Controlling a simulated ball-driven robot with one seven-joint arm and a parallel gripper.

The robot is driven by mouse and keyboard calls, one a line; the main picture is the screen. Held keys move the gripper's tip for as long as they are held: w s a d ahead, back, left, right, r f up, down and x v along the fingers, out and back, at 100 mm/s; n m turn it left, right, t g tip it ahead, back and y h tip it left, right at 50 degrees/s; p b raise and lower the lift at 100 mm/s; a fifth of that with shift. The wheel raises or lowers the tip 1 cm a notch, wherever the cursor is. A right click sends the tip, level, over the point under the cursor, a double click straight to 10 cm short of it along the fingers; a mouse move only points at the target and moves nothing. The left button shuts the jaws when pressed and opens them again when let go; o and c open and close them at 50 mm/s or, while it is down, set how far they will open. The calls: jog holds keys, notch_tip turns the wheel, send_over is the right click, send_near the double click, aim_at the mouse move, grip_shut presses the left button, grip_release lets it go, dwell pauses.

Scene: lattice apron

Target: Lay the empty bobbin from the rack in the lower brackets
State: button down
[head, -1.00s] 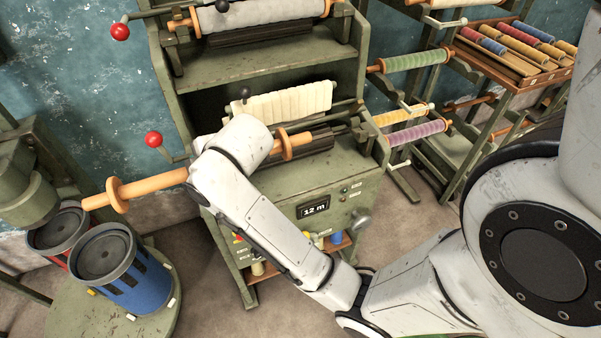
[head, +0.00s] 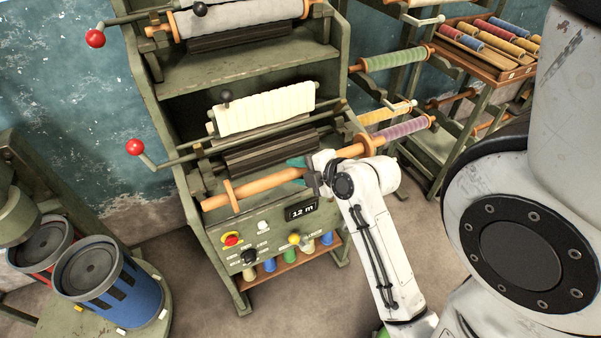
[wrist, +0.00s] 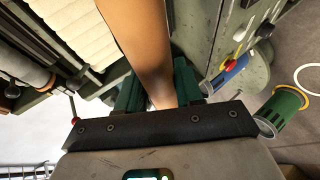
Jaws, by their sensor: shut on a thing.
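My gripper (head: 312,176) is shut on the empty bobbin (head: 262,184), a bare orange-brown wooden rod with a flange near each end. I hold it near its middle-right, roughly level and slanting up to the right, in front of the green machine's lower bay. In the wrist view the bobbin (wrist: 142,45) runs away between my teal fingers (wrist: 158,90). The lower brackets are hard to make out; the dark ribbed roller (head: 268,150) of the lower bay lies behind the bobbin. I cannot tell whether the bobbin touches the machine.
A cream roll (head: 265,110) hangs above the lower roller. A lever with a red knob (head: 134,147) juts out left. The control panel (head: 262,240) with a "12 m" display is below. A rack with a purple roll (head: 403,130) stands right, and blue and red cans (head: 110,280) left.

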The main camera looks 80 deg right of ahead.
jog(key=w+d+f+b, duration=0.1)
jog(key=w+d+b, duration=0.1)
jog(key=w+d, duration=0.7)
jog(key=shift+w+d+b, duration=0.3)
jog(key=shift+d, duration=0.75)
jog(key=shift+s+d, duration=0.1)
jog(key=shift+s, duration=0.05)
dwell(0.7)
jog(key=shift+f, duration=0.3)
jog(key=shift+f+b, duration=0.35)
jog(key=shift+b, duration=0.2)
jog(key=shift+f+b, duration=0.75)
jog(key=shift+f, duration=0.2)
jog(key=shift+f, duration=0.25)
